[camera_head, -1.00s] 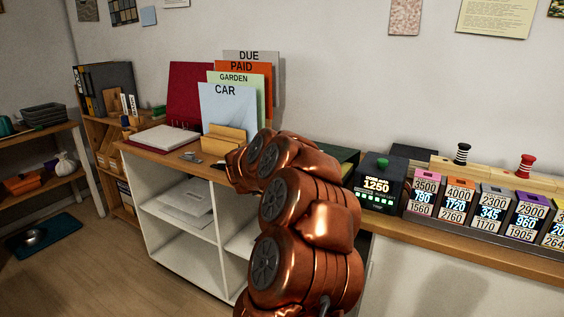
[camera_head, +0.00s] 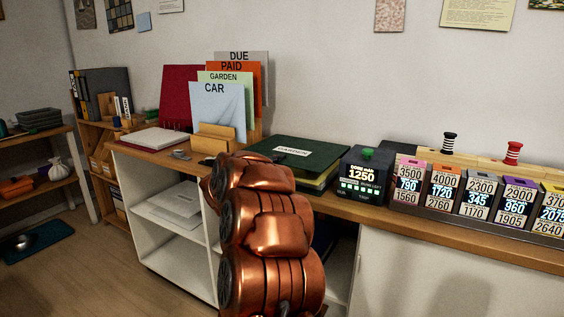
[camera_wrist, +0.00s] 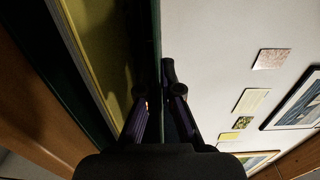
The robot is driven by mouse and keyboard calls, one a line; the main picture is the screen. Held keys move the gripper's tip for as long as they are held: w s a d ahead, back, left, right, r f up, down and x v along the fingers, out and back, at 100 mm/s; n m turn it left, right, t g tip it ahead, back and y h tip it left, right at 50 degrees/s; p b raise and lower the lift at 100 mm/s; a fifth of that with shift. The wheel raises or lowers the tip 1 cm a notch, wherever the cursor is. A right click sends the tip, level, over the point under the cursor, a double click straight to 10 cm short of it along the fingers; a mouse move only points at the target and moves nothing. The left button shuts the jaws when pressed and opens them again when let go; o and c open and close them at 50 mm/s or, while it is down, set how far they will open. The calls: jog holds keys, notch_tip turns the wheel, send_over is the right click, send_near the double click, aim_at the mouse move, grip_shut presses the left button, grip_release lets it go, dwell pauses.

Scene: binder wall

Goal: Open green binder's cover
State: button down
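The green binder (camera_head: 300,155) lies flat on the shelf top with its cover down, a white label reading GARDEN on it and yellowish-green sides. In the wrist view, the cover (camera_wrist: 156,40) shows edge-on as a thin dark green strip, with the yellow inside (camera_wrist: 100,45) of the binder to its left. My gripper (camera_wrist: 157,85) is partly open, one finger on each side of the cover's edge. Any contact between the fingertips and the cover is not clear. In the head view my arm hides the gripper and the binder's near left corner.
A black box reading 1250 (camera_head: 363,178) stands close to the binder's right, beside a row of number blocks (camera_head: 445,188). A file holder (camera_head: 215,135) with labelled folders stands to the left. The wall rises behind.

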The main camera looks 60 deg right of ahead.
jog(key=shift+w+a, duration=0.15)
jog(key=shift+w, duration=0.1)
jog(key=c, duration=1.8)
grip_release()
jog(key=o, duration=0.4)
jog(key=shift+a, duration=0.1)
jog(key=a, duration=1.1)
jog(key=shift+s+a+r, duration=0.15)
jog(key=shift+s+a, duration=0.2)
jog(key=shift+a, duration=0.05)
